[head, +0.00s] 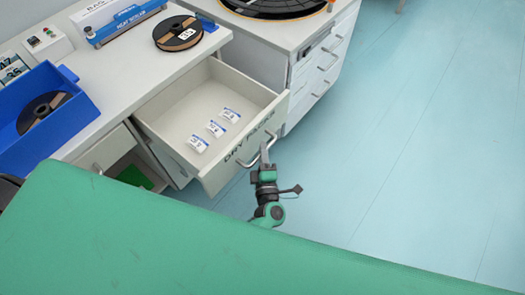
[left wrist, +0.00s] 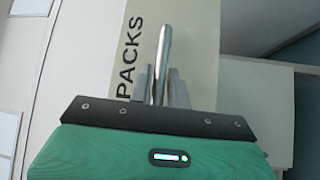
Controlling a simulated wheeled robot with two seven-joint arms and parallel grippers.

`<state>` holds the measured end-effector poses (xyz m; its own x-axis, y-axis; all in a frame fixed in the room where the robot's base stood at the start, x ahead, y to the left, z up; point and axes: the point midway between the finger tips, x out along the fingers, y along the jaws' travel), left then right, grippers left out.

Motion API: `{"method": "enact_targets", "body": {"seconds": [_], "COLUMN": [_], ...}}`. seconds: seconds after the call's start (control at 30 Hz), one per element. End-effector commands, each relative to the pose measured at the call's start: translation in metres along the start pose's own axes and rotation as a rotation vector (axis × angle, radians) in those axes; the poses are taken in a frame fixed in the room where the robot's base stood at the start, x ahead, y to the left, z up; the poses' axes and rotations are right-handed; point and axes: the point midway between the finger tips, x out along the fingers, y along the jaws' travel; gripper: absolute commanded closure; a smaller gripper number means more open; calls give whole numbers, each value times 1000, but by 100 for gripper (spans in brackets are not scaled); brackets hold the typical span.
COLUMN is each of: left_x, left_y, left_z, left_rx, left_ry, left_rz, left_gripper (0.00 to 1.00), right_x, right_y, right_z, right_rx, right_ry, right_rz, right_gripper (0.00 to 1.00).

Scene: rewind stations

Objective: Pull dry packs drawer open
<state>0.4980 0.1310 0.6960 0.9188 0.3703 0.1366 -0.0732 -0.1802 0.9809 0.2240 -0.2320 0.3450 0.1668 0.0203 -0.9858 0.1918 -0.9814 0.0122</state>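The dry packs drawer (head: 166,128) stands pulled well out from the bench in the head view, with three small white-and-blue packs (head: 216,128) lying in it. Its front is lettered "DRY PACKS", part of which shows in the left wrist view (left wrist: 195,45). My left gripper (head: 265,160) is at the metal bar handle (head: 270,140) on the drawer front. In the left wrist view the handle (left wrist: 164,50) runs between the two fingers, which look closed around it. My right gripper is in neither view.
On the bench (head: 125,75) are a blue bin (head: 75,115) holding a reel, a second reel (head: 178,33) and a blue heat sealer (head: 125,25). A drawer cabinet (head: 325,70) stands right of the open drawer. The blue floor (head: 410,150) at right is clear.

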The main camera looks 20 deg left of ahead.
Motion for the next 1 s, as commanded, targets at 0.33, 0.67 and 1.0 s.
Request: {"method": "enact_targets", "body": {"seconds": [0.33, 0.67, 1.0], "left_x": [0, -43, -75], "left_y": [0, -1, 0], "left_z": [0, 0, 0], "left_rx": [0, 0, 0], "left_ry": [0, 0, 0], "left_rz": [1, -3, -1], "left_gripper": [66, 66, 66], "right_x": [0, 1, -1], "right_y": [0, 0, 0], "right_z": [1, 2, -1], "right_rx": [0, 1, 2], "right_ry": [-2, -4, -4], "right_rz": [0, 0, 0], "right_gripper": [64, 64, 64]}}
